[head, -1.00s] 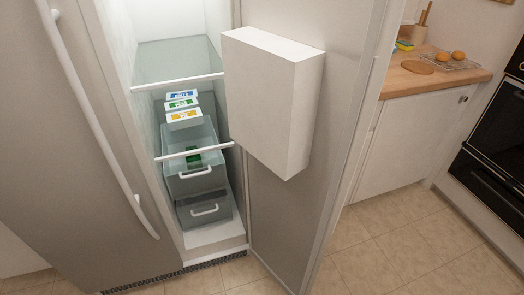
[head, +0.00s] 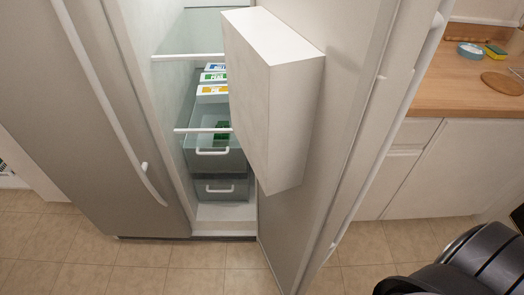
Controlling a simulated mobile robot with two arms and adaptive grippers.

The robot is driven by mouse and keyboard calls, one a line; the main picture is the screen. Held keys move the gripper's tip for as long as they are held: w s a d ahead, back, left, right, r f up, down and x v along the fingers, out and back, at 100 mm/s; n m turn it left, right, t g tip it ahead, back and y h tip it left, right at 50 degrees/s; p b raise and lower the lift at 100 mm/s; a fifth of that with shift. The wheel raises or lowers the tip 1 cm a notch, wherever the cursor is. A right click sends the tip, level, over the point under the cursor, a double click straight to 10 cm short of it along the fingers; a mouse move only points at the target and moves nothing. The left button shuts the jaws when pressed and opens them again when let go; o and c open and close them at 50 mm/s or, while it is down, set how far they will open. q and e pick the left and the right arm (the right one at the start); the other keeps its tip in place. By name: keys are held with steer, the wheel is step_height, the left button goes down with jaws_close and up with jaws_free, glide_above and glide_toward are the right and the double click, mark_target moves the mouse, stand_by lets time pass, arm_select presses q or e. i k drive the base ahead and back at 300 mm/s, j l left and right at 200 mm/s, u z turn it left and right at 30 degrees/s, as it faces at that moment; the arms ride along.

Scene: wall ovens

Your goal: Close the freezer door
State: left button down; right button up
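The freezer door (head: 345,110) stands open at the right side of the freezer compartment (head: 225,212). Its inner face carries a white box-shaped bin (head: 280,110), which hides part of the compartment. A long white handle (head: 392,125) shows along the door's outer side. A black rounded part of my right arm, which may include the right gripper (head: 455,272), shows at the lower right, apart from the door. Its fingertips cannot be made out. My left gripper is out of view.
The neighbouring fridge door (head: 110,120) on the left is shut. The compartment holds labelled boxes (head: 213,80) and drawers (head: 220,188). A wooden counter (head: 455,85) over white cabinets (head: 440,165) stands behind the door at right. Tiled floor (head: 190,275) in front is clear.

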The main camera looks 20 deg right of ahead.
mark_target(320, 93)
steer(key=k+l, duration=0.1)
steer(key=l, duration=0.5)
steer(key=l+u, duration=0.1)
steer(key=l, duration=0.5)
steer(key=k+l+u, duration=0.1)
steer(key=l, duration=0.45)
steer(key=k, duration=0.35)
